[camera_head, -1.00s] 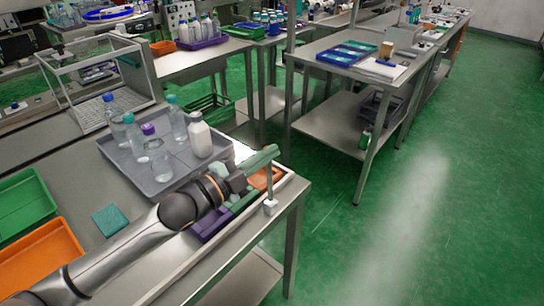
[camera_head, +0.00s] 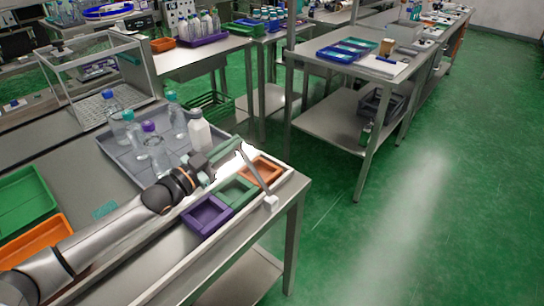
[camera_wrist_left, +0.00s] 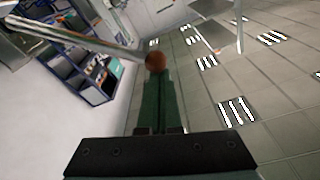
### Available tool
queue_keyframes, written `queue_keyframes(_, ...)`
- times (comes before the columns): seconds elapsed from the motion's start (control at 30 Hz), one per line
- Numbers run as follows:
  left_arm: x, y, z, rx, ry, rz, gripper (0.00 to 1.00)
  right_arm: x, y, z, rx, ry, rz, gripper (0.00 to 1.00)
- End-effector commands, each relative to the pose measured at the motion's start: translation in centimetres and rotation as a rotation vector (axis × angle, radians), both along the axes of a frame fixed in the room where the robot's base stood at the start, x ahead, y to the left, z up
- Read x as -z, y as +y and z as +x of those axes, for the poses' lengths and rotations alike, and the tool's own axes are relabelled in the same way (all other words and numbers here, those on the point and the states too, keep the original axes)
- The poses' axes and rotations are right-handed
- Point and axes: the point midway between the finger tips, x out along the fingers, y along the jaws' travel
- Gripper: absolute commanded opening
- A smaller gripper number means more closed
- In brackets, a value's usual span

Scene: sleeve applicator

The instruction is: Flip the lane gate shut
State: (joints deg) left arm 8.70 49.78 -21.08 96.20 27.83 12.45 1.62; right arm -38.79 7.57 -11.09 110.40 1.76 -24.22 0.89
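The lane gate (camera_head: 257,174) is a thin grey bar on a small white block at the bench's right edge. It is tilted, leaning up and left from its block above the coloured trays. My left gripper (camera_head: 238,145) is at the bar's upper end, its green fingers pointing up and right. In the left wrist view the fingers (camera_wrist_left: 156,85) look pressed together with nothing between them. A brown ball (camera_wrist_left: 155,62) on the gate's end overlaps the fingertips; I cannot tell if they touch. My right gripper is not in view.
Purple (camera_head: 206,215), green (camera_head: 238,192) and orange (camera_head: 263,170) small trays line the bench's right side. A grey tray (camera_head: 130,165) with several bottles stands behind my left arm. Green (camera_head: 25,200) and orange (camera_head: 45,242) bins lie at left. Floor right of the bench is clear.

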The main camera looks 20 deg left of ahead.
Motion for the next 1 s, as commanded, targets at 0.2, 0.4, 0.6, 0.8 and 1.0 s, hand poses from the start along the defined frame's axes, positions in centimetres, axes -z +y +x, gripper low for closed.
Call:
queue_keyframes(0.2,1.8,1.5,0.6,-0.001,0.039,-0.103,0.0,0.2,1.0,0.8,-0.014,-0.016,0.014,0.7)
queue_keyframes(0.4,2.6,2.2,0.8,0.0,0.038,-0.101,0.0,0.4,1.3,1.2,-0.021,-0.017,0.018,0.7)
queue_keyframes(0.6,2.9,2.5,0.9,0.0,0.037,-0.1,0.0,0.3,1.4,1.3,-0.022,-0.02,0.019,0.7)
queue_keyframes(0.8,2.9,2.5,0.9,0.001,0.037,-0.099,0.0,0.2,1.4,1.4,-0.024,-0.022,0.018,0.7)
queue_keyframes(1.0,2.9,2.5,0.9,0.0,0.037,-0.098,0.0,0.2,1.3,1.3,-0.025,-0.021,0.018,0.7)
